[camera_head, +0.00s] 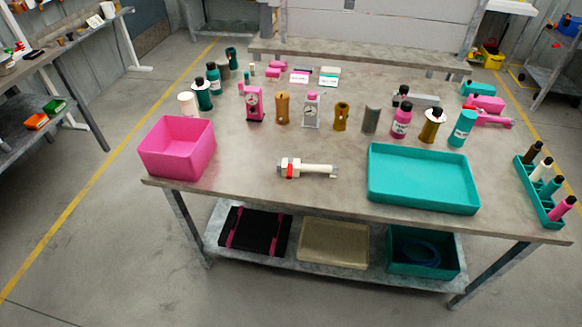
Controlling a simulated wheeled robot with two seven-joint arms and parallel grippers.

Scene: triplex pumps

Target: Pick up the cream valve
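A cream valve (314,168) with a red band near its left end lies on its side on the grey table (265,195). It is near the front edge, between the pink bin and the teal tray. Nothing touches it. Neither of my grippers shows in the head view.
A pink bin (177,163) stands left of the valve and a shallow teal tray (424,207) to its right. Several bottles and small devices, including a pink scale-like one (254,110), stand behind. A teal bottle rack (535,200) is at the right edge. Table around the valve is clear.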

